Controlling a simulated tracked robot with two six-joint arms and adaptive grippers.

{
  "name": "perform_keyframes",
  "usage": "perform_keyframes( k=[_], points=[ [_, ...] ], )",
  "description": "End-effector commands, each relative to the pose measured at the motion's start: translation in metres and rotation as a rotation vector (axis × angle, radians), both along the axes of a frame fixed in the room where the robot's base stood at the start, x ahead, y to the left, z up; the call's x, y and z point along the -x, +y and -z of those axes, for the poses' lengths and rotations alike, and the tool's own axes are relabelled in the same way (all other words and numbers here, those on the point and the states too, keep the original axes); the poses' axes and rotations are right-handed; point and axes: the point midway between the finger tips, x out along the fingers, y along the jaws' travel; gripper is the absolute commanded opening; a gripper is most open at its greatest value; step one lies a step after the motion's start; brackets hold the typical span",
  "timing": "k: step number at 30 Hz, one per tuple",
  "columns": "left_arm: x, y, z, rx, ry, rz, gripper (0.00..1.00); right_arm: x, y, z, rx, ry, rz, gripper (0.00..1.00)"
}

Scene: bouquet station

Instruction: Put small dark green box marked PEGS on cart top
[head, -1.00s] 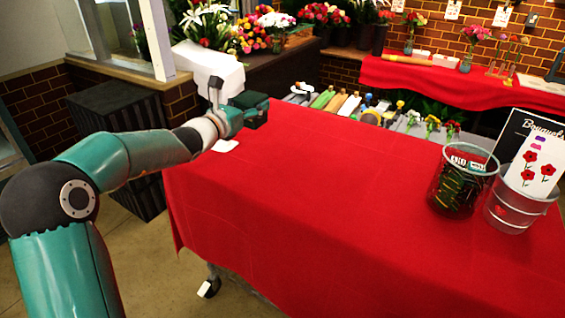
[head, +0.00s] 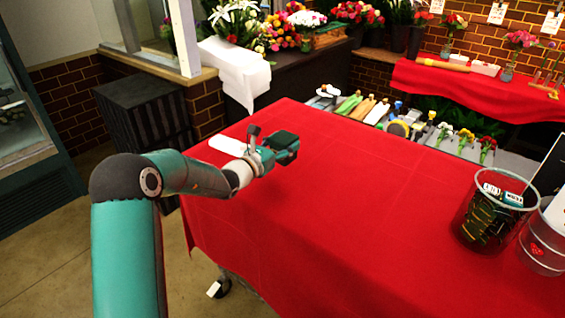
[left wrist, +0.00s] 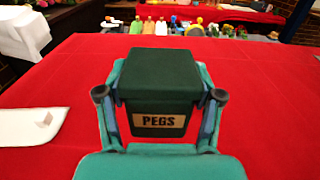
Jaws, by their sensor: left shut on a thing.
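The small dark green box marked PEGS (left wrist: 160,85) is between the fingers of my left gripper (left wrist: 159,98) in the left wrist view, its label facing the camera. In the head view the box (head: 281,141) is at the end of my left arm, and my left gripper (head: 270,156) is shut on it. The box is over the far left part of the red-covered cart top (head: 330,210); I cannot tell whether it touches the cloth. My right gripper is in neither view.
A white flat item (head: 228,145) lies on the red cloth left of the gripper. A clear bucket with dark contents (head: 487,212) stands at the right, beside another bucket (head: 545,240). Tools and flowers lie on a grey surface (head: 460,150) beyond. The middle of the cloth is clear.

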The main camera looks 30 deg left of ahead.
Motion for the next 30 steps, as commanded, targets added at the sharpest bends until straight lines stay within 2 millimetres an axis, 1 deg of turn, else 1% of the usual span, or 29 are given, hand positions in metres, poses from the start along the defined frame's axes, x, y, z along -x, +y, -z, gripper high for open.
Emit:
perform_keyframes(
  k=[1, 3, 10, 15, 18, 29, 30],
  points=[
    [-0.001, 0.000, 0.010, 0.003, 0.002, 0.001, 0.28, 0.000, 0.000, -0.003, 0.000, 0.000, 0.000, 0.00],
    [-0.001, -0.001, 0.020, 0.002, 0.000, 0.001, 0.28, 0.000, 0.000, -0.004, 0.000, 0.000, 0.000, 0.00],
    [-0.001, -0.001, 0.037, 0.001, -0.001, 0.001, 0.28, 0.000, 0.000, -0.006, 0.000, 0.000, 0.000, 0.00],
    [-0.001, -0.001, 0.061, 0.002, 0.001, 0.002, 0.28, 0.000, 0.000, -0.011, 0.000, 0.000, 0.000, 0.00],
    [-0.001, -0.001, 0.071, 0.000, -0.001, 0.002, 0.28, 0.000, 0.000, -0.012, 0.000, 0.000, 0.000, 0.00],
    [-0.001, -0.001, 0.075, -0.001, -0.003, 0.002, 0.28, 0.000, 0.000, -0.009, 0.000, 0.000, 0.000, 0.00],
    [-0.001, -0.001, 0.075, -0.001, -0.002, 0.002, 0.71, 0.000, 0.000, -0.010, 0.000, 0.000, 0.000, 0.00]
  ],
)
